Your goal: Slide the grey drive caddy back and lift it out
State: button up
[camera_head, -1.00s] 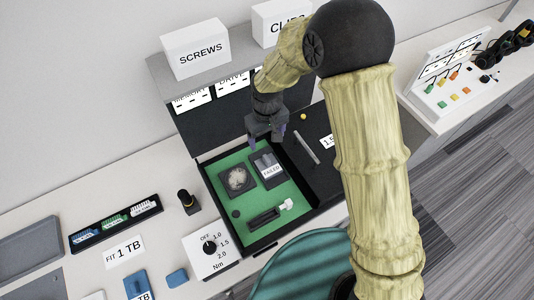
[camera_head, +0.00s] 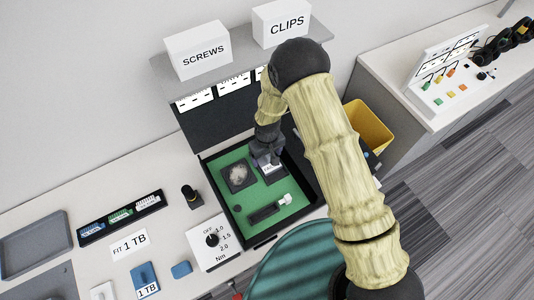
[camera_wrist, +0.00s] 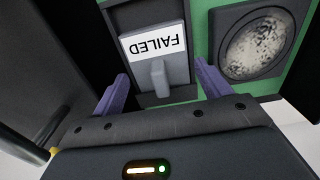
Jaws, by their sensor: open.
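The grey drive caddy (camera_wrist: 177,67) carries a white FAILED label and a small grey tab (camera_wrist: 159,78). It sits in a dark bay on the green board (camera_head: 234,212) inside the open case. In the head view the caddy (camera_head: 272,175) is partly hidden by my gripper (camera_head: 266,156). My gripper is open over the caddy. In the wrist view its two purple fingers (camera_wrist: 160,92) stand on either side of the tab, with gaps on both sides. I cannot tell how high the fingertips are above the caddy.
A round fan (camera_head: 238,176) lies close beside the caddy on the board. A black connector with a white end (camera_head: 270,209) is nearer the front. The torque dial box (camera_head: 213,242) stands left of the case. A yellow bin (camera_head: 368,126) is at the right.

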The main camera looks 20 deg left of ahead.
jog(key=shift+f, duration=0.15)
jog(key=shift+c, duration=0.5)
jog(key=c, duration=0.7)
jog(key=shift+s+d, duration=0.85)
jog(key=shift+d, duration=0.15)
notch_tip(320, 180, up, 10)
jog(key=p, duration=0.6)
dwell(1.3)
